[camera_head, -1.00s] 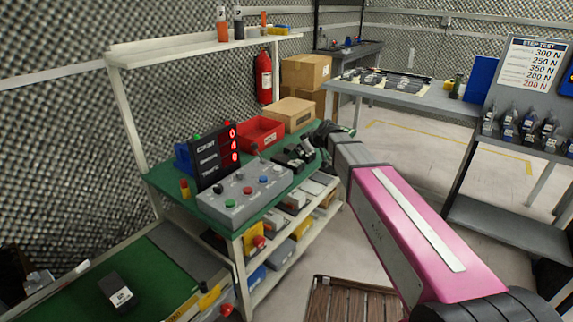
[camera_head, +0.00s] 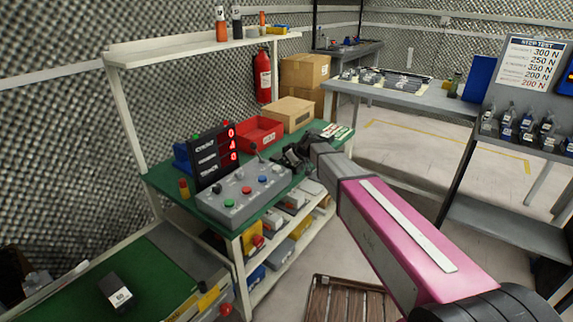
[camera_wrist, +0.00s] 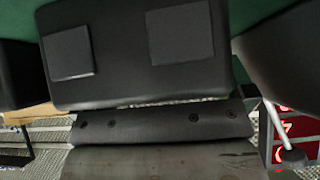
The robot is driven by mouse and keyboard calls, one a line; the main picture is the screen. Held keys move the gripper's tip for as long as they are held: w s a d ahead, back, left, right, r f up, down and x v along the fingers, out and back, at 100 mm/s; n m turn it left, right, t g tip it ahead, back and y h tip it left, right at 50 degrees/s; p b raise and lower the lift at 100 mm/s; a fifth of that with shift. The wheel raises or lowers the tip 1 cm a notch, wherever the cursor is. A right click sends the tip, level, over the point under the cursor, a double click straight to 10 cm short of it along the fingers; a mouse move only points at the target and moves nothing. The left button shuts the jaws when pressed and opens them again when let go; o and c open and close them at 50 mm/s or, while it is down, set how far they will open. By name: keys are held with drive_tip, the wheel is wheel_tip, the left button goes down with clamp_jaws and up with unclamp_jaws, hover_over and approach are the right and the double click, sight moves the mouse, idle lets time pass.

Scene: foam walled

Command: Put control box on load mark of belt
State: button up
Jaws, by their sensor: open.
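A grey box with coloured buttons and a joystick (camera_head: 240,197), the thing in view that best fits the name control box, sits on the green-topped bench (camera_head: 178,202). My gripper (camera_head: 291,157) is over the bench just beyond its right end; I cannot tell whether they touch. In the wrist view, dark gripper parts fill most of the picture and nothing is clearly held. The green belt (camera_head: 75,298) is at the bottom left. A small black box with a white label (camera_head: 116,290) lies on it. I cannot make out the load mark.
A counter display with red digits (camera_head: 216,157) stands behind the grey box. A red bin (camera_head: 260,133) and a cardboard box (camera_head: 292,113) are farther back on the bench. A slatted wooden pallet (camera_head: 345,300) lies on the floor. The floor to the right is mostly open.

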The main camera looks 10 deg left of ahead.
drive_tip(key=c, duration=1.3)
drive_tip(key=shift+r, duration=0.1)
